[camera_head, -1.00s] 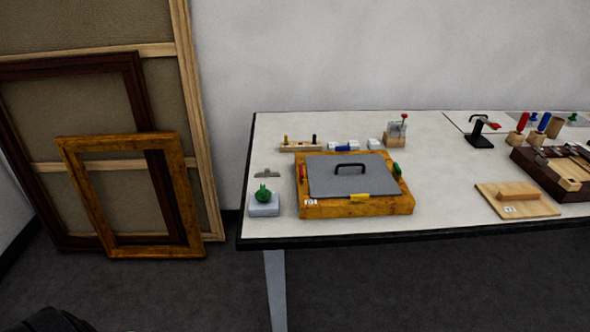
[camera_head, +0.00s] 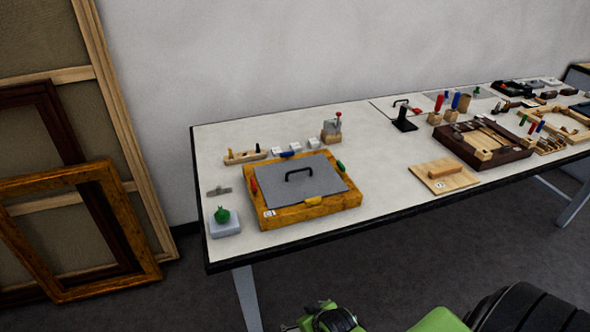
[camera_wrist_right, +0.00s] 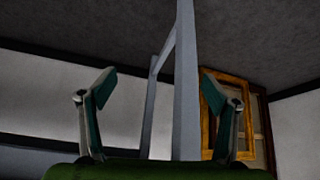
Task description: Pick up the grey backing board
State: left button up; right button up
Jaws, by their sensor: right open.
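The grey backing board (camera_head: 285,207) has a black handle (camera_head: 299,173) and lies flat in a gilt wooden frame (camera_head: 349,201) at the left end of the table. A red tab (camera_head: 254,186), a yellow tab (camera_head: 313,200) and a green tab (camera_head: 340,165) sit around its edges. My right gripper (camera_wrist_right: 158,88) is open and empty in the wrist view, facing a grey table leg. Parts of my green and black right arm show low in the head view, in front of the table and apart from the board. My left gripper is out of view.
A green piece (camera_head: 221,215) on a pale block (camera_head: 225,229) stands left of the frame. Small blocks and a wooden rack (camera_head: 246,157) lie behind it. A wooden board (camera_head: 446,177) and a dark tray (camera_head: 464,154) lie to the right. Large frames (camera_head: 148,270) lean on the wall at left.

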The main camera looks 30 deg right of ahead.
jog(key=w+d+r+t+p, duration=0.1)
jog(key=w+d+r, duration=0.15)
jog(key=r, duration=0.85)
jog(key=w+d+r+t+p, duration=0.1)
jog(key=w+r+t+p, duration=0.15)
jog(key=r, duration=0.85)
jog(key=m+t+h, duration=0.3)
send_near(301, 181)
jog(key=w, duration=0.2)
jog(key=w+d, duration=0.1)
jog(key=shift+w+r+p, duration=0.3)
jog(key=shift+r, duration=0.05)
jog(key=shift+w+f, duration=0.2)
jog(key=shift+w, duration=0.15)
jog(key=shift+w+d, duration=0.15)
jog(key=shift+w, duration=0.25)
jog(key=p+x, duration=0.1)
jog(key=x, duration=0.2)
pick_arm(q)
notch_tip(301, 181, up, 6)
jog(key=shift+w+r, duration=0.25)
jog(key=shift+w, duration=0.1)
pick_arm(e)
jog(key=shift+w+d+f, duration=0.1)
jog(key=shift+w+f, duration=0.25)
jog(key=shift+w, duration=0.3)
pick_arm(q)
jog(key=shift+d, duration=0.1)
pick_arm(e)
jog(key=c, duration=1.3)
